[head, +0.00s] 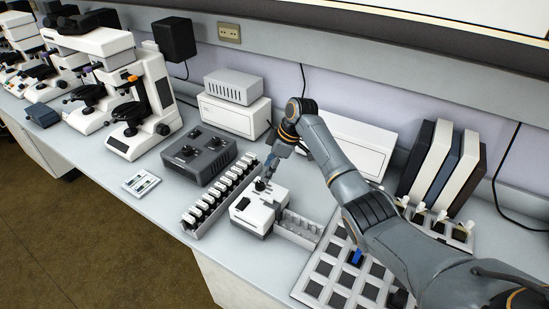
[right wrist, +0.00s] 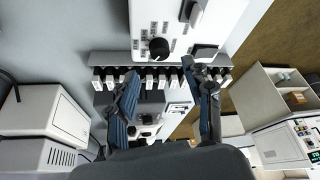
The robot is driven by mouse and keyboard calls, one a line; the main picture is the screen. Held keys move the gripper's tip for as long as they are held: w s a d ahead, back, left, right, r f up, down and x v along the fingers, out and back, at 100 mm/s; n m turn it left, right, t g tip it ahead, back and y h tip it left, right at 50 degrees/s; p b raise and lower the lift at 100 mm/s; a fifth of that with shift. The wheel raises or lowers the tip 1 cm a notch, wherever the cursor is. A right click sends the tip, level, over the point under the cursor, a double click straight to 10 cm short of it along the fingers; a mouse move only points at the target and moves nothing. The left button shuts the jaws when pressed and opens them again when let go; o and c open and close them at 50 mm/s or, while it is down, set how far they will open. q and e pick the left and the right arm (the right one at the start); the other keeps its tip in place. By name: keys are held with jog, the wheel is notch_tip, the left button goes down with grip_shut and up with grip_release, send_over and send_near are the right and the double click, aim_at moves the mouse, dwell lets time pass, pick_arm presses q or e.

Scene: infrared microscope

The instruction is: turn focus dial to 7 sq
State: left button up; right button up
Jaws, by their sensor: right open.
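A black round dial (head: 260,184) sits on top of a small white unit (head: 252,217) on the bench. My right gripper (head: 268,172) is just above and behind the dial in the head view. In the right wrist view its two fingers (right wrist: 163,76) are apart with nothing between them, and the dial appears beyond their tips. My left gripper is not in view.
A rack of several black-and-white items (head: 216,196) stands left of the unit, and a grey control box (head: 199,154) behind it. A tray with dark squares (head: 345,272) lies at right under my arm. White microscopes (head: 140,105) stand at left. Bare bench lies in front.

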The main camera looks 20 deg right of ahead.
jog(key=v, duration=0.5)
jog(key=shift+s+d+r, duration=0.1)
jog(key=shift+r, duration=0.15)
